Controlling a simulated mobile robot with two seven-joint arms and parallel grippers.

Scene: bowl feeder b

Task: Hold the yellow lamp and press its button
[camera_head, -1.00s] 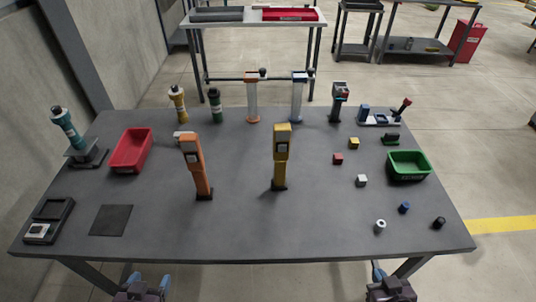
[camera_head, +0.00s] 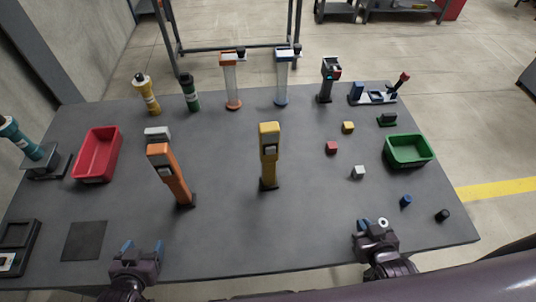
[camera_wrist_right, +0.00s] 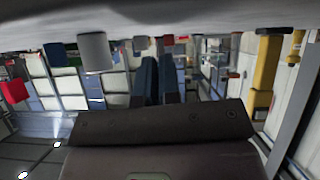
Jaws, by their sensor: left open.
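A yellow upright body, likely this lamp, shows at the right of the upside-down right wrist view (camera_wrist_right: 266,72). My left gripper (camera_head: 142,247) is open and empty at the table's front edge, left of and nearer than the lamp. My right gripper (camera_head: 374,230) is at the front right, apart from the lamp. Its blue fingers look close together in the right wrist view (camera_wrist_right: 158,78); their opening is unclear.
An orange upright lamp (camera_head: 170,178) stands left of the yellow one. Small cubes (camera_head: 331,148) and a green bin (camera_head: 408,151) are at right, a red bin (camera_head: 97,155) at left. The front middle is clear.

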